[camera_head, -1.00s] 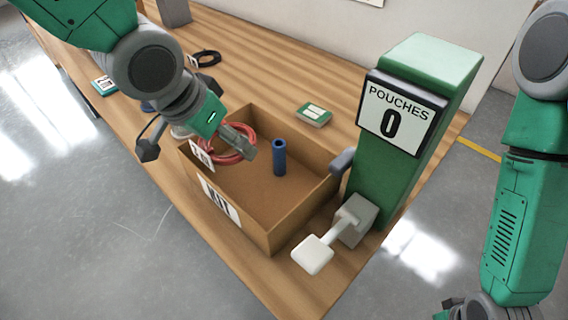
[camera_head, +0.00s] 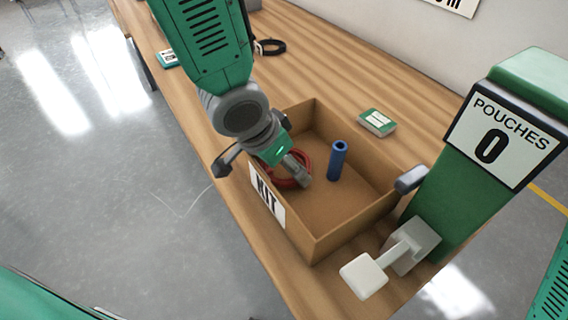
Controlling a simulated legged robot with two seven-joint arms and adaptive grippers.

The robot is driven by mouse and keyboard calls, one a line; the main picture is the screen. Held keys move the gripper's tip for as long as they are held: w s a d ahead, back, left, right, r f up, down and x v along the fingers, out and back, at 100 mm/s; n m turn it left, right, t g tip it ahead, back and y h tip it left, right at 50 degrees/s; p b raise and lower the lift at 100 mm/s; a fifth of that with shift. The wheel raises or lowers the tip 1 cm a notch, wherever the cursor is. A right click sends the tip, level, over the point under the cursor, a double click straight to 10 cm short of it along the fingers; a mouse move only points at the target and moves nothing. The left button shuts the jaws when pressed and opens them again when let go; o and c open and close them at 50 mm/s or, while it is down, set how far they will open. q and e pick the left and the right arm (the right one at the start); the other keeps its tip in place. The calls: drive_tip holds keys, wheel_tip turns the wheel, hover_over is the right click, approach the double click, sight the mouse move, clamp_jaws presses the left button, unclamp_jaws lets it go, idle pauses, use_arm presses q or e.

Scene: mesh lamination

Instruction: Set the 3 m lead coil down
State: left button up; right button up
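The red lead coil (camera_head: 303,158) is inside the cardboard kit box (camera_head: 345,238), at its left end behind the KIT label. It looks low in the box, but the gripper and near wall hide part of it, so I cannot tell whether it rests on the floor. My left gripper (camera_head: 262,170) reaches down over the box's left wall. Its fingers are spread wide, one outside the box and one inside by the coil. My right gripper is out of view.
A blue cylinder (camera_head: 338,160) stands in the box, right of the coil. A green POUCHES dispenser (camera_head: 470,190) with a white pad (camera_head: 364,277) stands close on the right. A green-and-white packet (camera_head: 377,122) and a black coil (camera_head: 271,47) lie behind on the wooden table.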

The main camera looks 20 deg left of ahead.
use_arm(q)
drive_tip(key=shift+d, duration=0.35)
drive_tip(key=o, duration=0.9)
drive_tip(key=shift+d, duration=0.35)
drive_tip(key=shift+s+a+r, duration=0.1)
drive_tip(key=shift+a+r, duration=0.15)
drive_tip(key=shift+a, duration=0.1)
drive_tip(key=p+v, duration=0.3)
drive_tip(key=v, duration=0.8)
drive_tip(key=shift+s+r, duration=0.2)
drive_tip(key=shift+r, duration=0.1)
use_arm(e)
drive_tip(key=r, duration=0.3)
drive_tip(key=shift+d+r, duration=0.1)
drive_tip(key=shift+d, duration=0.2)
